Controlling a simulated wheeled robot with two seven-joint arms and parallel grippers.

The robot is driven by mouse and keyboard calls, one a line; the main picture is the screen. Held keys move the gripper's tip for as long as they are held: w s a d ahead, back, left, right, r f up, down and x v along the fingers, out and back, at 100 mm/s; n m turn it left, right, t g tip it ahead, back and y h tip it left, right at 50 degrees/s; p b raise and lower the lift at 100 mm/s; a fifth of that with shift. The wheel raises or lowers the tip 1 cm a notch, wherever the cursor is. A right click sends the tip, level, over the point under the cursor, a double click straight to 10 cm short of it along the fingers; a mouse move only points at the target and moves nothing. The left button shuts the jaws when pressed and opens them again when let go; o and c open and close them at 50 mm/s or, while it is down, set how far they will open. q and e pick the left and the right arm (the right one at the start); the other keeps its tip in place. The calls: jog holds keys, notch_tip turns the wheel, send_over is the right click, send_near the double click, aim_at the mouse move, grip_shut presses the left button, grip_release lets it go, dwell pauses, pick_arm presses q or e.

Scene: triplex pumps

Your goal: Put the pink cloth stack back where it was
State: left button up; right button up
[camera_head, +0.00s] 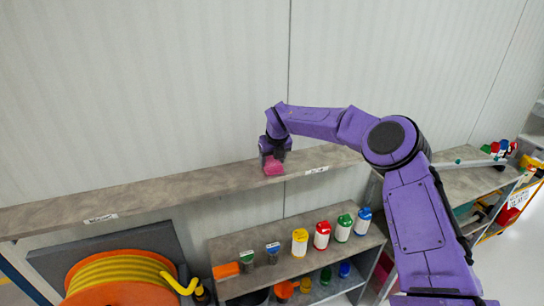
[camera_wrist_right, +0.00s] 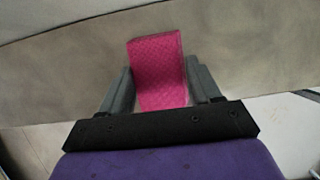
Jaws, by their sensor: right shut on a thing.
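The pink cloth stack (camera_head: 273,166) is at the long upper shelf (camera_head: 170,190), near the shelf's front edge and left of a white label. In the right wrist view the pink cloth stack (camera_wrist_right: 158,68) shows a quilted face between the two grey fingers. My right gripper (camera_head: 274,152) reaches down over the shelf and is shut on the stack; it also shows in the right wrist view (camera_wrist_right: 160,88). I cannot tell whether the stack's underside touches the shelf. My left gripper is not in view.
The upper shelf is bare to the left of the stack. A lower shelf (camera_head: 225,247) holds several coloured bottles, such as a yellow one (camera_head: 299,242). An orange and yellow hose reel (camera_head: 120,280) stands at lower left. A pale wall (camera_head: 140,90) rises behind.

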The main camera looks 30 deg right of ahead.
jog(key=o, duration=0.7)
jog(key=shift+f, duration=0.15)
jog(key=o, duration=0.4)
jog(key=shift+r, duration=0.3)
jog(key=b+v, duration=0.2)
jog(key=v, duration=0.9)
jog(key=shift+s+r+b, duration=0.25)
jog(key=shift+r+b, duration=0.05)
jog(key=shift+b, duration=0.1)
jog(key=shift+a, duration=0.1)
